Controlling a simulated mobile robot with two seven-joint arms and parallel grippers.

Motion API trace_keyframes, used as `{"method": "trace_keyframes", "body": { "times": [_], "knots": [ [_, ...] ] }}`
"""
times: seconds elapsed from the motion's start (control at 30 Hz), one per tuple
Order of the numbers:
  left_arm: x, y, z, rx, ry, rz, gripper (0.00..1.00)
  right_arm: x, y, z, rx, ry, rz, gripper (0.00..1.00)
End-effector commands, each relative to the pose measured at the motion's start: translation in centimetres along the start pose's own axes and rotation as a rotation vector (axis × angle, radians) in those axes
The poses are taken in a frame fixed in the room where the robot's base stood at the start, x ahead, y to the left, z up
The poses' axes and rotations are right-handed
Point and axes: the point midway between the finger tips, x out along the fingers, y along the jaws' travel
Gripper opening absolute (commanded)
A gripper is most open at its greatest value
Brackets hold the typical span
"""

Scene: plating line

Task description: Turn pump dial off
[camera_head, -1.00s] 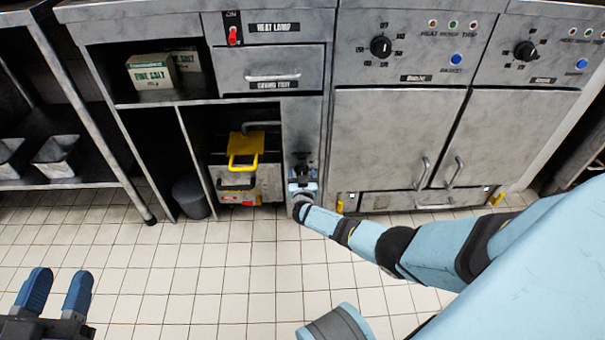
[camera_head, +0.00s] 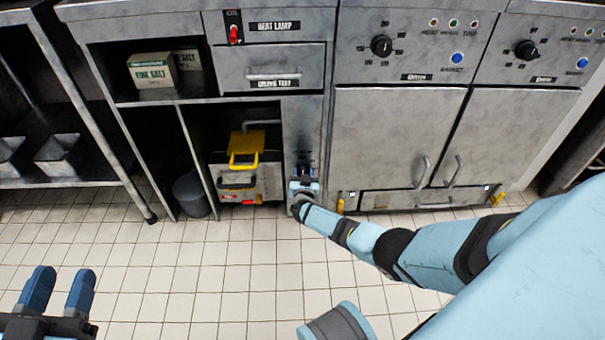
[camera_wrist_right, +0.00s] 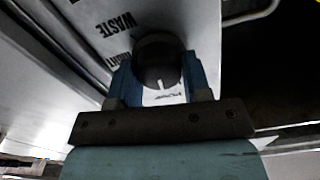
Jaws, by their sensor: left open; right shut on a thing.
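The pump dial (camera_wrist_right: 158,62) is a dark round knob with a white mark, in the right wrist view. It sits on a pale panel with the printed word WASTE. My right gripper (camera_wrist_right: 162,84) has its blue fingers on either side of the dial and is shut on it. In the head view my right gripper (camera_head: 303,178) is at the narrow panel right of the yellow-handled unit, and hides the dial there. My left gripper (camera_head: 59,290) is open and empty at the lower left, over the floor.
A unit with a yellow handle (camera_head: 245,148) stands in the open bay. A dark bin (camera_head: 191,195) stands left of it. Salt boxes (camera_head: 152,70) sit on the shelf above. Cabinet doors (camera_head: 388,137) are to the right. The tiled floor (camera_head: 200,270) is clear.

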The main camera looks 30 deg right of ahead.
Motion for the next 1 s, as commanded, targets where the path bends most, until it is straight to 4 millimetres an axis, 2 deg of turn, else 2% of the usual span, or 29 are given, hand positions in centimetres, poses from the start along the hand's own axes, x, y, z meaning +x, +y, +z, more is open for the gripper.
{"method": "trace_keyframes", "body": {
  "times": [0.6, 1.0],
  "knots": [
    [-0.21, -0.06, 0.15, 0.014, -0.005, 0.007, 0.43, 0.29, 0.22, -0.24, 0.520, 0.004, 0.000, 0.21],
    [-0.07, 0.00, -0.08, 0.002, 0.002, 0.001, 0.43, 0.37, 0.29, -0.27, 0.697, 0.005, -0.001, 0.21]
  ]
}}
